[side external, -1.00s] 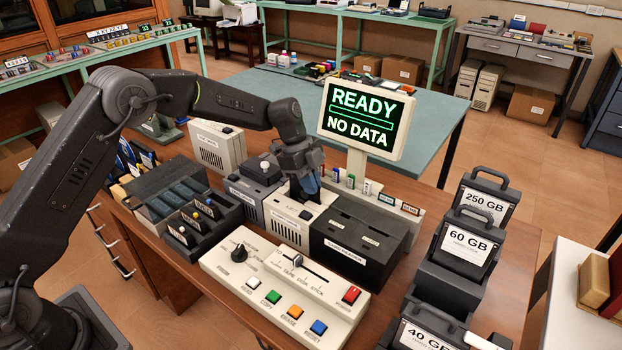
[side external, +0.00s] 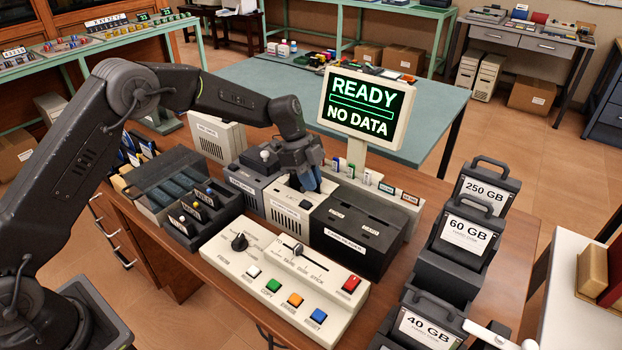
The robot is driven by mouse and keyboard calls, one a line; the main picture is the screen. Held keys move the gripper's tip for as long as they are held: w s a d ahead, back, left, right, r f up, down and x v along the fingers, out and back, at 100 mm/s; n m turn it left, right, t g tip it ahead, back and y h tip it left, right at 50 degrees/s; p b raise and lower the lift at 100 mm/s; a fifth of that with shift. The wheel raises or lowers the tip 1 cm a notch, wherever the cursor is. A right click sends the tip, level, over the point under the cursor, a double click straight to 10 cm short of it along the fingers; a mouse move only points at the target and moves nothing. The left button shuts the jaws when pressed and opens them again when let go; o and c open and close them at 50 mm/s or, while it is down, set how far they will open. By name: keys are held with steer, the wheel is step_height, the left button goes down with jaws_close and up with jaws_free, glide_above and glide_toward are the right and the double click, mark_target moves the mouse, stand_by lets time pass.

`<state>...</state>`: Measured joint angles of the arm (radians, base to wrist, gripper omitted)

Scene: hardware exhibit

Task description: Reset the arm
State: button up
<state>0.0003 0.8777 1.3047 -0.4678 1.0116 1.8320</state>
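My gripper (side external: 304,182) points down over the light grey drive box (side external: 290,215) in the middle of the desk, its fingertips at or just above the box's top. I cannot tell whether the fingers are apart or hold anything. The cream control panel (side external: 285,275) in front has a black knob (side external: 239,242), a slider (side external: 298,249) and white, green, orange, blue and red buttons. The blue button (side external: 318,315) is at its front right.
A black slotted box (side external: 355,232) stands right of my gripper. Black cartridges marked 250 GB (side external: 487,190), 60 GB (side external: 467,236) and 40 GB (side external: 425,329) stand in holders at the right. A black tray (side external: 201,220) with small handled items lies at the left.

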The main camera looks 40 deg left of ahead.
steer(key=o, duration=0.4)
steer(key=shift+r, duration=4.05)
steer(key=s+a+r+n+t+y, duration=0.25)
steer(key=s+r+n, duration=0.55)
steer(key=s+r, duration=0.65)
steer(key=s+a+f+n+t, duration=0.1)
steer(key=s+n, duration=0.2)
steer(key=s, duration=0.4)
steer(key=s+a+f+n+t+y, duration=0.1)
steer(key=s+n, duration=0.2)
steer(key=s, duration=0.3)
steer(key=s+a+f+n+t+y, duration=0.1)
steer(key=s+n, duration=0.3)
steer(key=s, duration=0.3)
steer(key=shift+s+a+f, duration=0.25)
steer(key=shift+s+a, duration=0.05)
steer(key=shift+s, duration=0.05)
